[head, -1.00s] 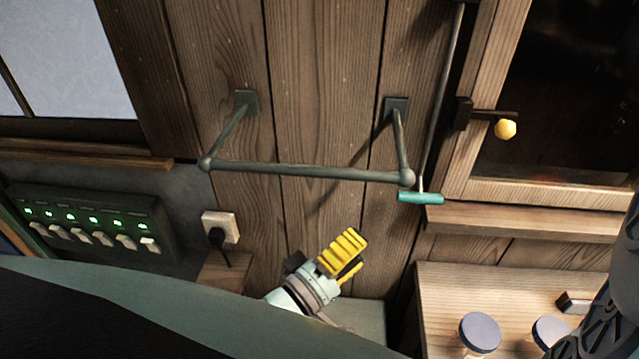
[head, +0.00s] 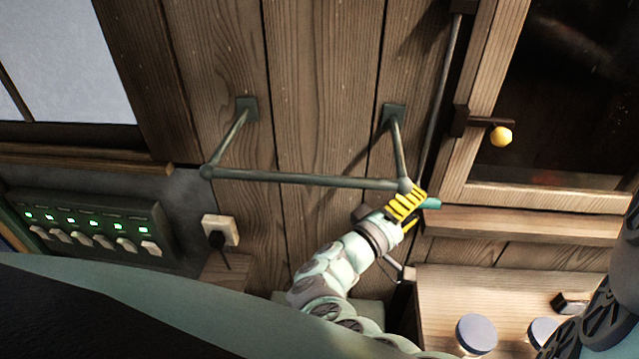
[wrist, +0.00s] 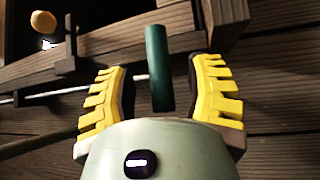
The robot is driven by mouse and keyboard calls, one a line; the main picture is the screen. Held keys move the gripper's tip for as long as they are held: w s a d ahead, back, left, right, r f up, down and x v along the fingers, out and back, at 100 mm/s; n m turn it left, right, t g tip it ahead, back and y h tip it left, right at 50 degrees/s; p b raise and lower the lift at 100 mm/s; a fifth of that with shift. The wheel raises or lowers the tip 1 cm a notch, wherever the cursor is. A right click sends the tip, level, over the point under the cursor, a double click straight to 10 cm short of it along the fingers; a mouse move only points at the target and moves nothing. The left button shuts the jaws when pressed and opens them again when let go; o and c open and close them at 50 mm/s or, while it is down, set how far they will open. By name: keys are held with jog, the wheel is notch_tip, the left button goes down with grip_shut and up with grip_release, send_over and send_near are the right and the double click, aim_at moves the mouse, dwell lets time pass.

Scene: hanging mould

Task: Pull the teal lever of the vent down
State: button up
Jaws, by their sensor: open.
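The teal lever (head: 433,203) is a short bar at the lower end of a long grey rod (head: 437,100) beside the window frame. In the head view my gripper (head: 412,203) covers most of it, and only its right end shows. In the wrist view the teal lever (wrist: 158,68) stands between the two yellow-padded fingers of my gripper (wrist: 160,88). Gaps show on both sides of the lever, so the fingers are open around it and not closed on it.
A grey rail (head: 300,180) on two wall brackets ends right by my gripper. The window (head: 560,90) has a yellow-knobbed latch (head: 500,135). A switch panel (head: 90,225) and a plugged socket (head: 221,230) are at left. Jars (head: 477,333) stand on a wooden counter (head: 450,290) below right.

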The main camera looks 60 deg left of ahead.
jog(key=shift+w, duration=0.6)
grip_shut()
